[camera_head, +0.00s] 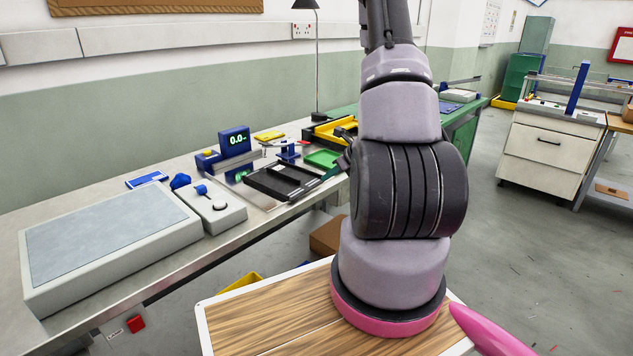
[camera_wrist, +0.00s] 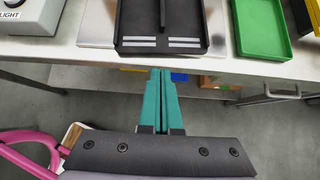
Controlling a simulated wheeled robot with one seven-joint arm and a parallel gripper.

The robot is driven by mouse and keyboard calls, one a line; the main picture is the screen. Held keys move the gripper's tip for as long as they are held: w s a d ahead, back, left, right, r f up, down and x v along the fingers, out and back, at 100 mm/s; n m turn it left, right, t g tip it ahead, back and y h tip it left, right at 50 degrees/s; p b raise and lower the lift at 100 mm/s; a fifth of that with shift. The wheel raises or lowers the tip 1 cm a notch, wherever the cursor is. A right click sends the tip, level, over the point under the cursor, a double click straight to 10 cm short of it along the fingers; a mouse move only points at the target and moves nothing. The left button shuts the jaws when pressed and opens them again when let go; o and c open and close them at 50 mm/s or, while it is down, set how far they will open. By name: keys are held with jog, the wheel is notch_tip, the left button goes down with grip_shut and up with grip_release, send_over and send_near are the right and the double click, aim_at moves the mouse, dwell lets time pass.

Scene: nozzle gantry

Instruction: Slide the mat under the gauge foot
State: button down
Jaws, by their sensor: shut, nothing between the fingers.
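My gripper (camera_wrist: 161,72) shows in the wrist view with its teal fingers shut and empty. Its tips are in front of the bench edge, near the front of a black tray (camera_wrist: 190,28); whether they touch it I cannot tell. A blue gauge unit with a lit display (camera_head: 235,142) stands on the bench behind the black tray (camera_head: 265,182). The gauge foot is too small to make out.
A green tray (camera_head: 323,159) lies right of the black tray, also in the wrist view (camera_wrist: 262,27). A grey box with a knob (camera_head: 222,213) and a large grey flat box (camera_head: 100,240) fill the bench's left. A blue stand (camera_head: 288,151) is behind the black tray.

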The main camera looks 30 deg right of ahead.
aim_at(300, 186)
jog(key=x, duration=0.8)
jog(key=shift+w+a+f, duration=0.15)
jog(key=shift+w+f, duration=0.1)
jog(key=w, duration=0.1)
jog(key=w+a, duration=0.1)
jog(key=w, duration=0.1)
jog(key=shift+w, duration=0.1)
jog(key=shift+w+a, duration=0.2)
jog(key=shift+w, duration=0.2)
jog(key=w+a, duration=0.1)
jog(key=w, duration=0.2)
jog(key=w+a, duration=0.1)
jog(key=w, duration=0.3)
jog(key=w+a, duration=0.2)
jog(key=w, duration=0.2)
jog(key=shift+w, duration=0.1)
jog(key=shift+w+a+r, duration=0.15)
jog(key=shift+w, duration=0.05)
jog(key=shift+w, duration=0.1)
